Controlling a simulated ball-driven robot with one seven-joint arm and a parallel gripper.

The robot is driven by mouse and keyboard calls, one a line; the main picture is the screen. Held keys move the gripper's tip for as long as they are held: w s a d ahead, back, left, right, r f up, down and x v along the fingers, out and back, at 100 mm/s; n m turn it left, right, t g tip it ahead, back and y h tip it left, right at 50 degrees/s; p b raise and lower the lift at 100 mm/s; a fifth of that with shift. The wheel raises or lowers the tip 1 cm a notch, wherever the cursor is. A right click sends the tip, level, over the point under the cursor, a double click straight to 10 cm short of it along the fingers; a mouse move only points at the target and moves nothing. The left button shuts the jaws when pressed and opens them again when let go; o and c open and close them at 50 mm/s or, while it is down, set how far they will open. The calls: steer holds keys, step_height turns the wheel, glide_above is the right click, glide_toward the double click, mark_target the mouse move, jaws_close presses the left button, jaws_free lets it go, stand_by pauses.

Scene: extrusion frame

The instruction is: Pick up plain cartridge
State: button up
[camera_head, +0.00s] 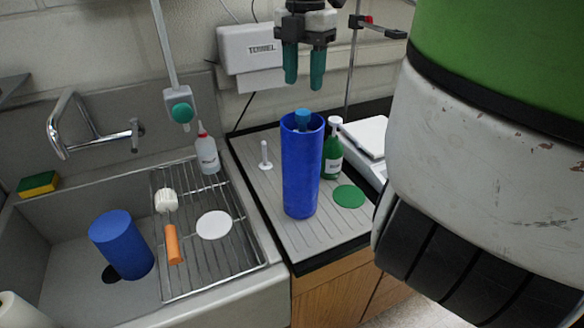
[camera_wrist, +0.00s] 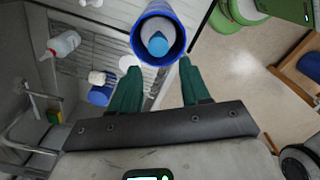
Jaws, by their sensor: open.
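Nothing is labelled as the plain cartridge, and I cannot tell for sure which thing it is. A tall blue tube (camera_head: 301,175) stands upright on the grooved drainboard. A narrow piece with a blue top (camera_head: 303,117) stands inside it and sticks out a little above the rim; its lower part is hidden. In the wrist view the tube's round mouth (camera_wrist: 138,28) shows, with the piece's light blue tip (camera_wrist: 158,46) inside. My gripper (camera_head: 304,80) is open and empty, fingers pointing down above the tube. In the wrist view its green fingers (camera_wrist: 160,78) are spread apart.
A green bottle (camera_head: 332,155) and green disc (camera_head: 348,196) are close right of the tube. A small white peg (camera_head: 265,157) stands left. The sink (camera_head: 85,300) holds a blue cylinder (camera_head: 122,245); its wire rack (camera_head: 243,252) carries a white disc (camera_head: 213,225). A balance (camera_head: 362,137) stands behind right.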

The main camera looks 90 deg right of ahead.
mark_target(302, 111)
step_height(302, 111, down, 10)
steer(key=shift+d+r+p, duration=0.1)
steer(key=shift+d+p, duration=0.05)
steer(key=shift+p, duration=0.4)
jaws_close()
stand_by(0.4)
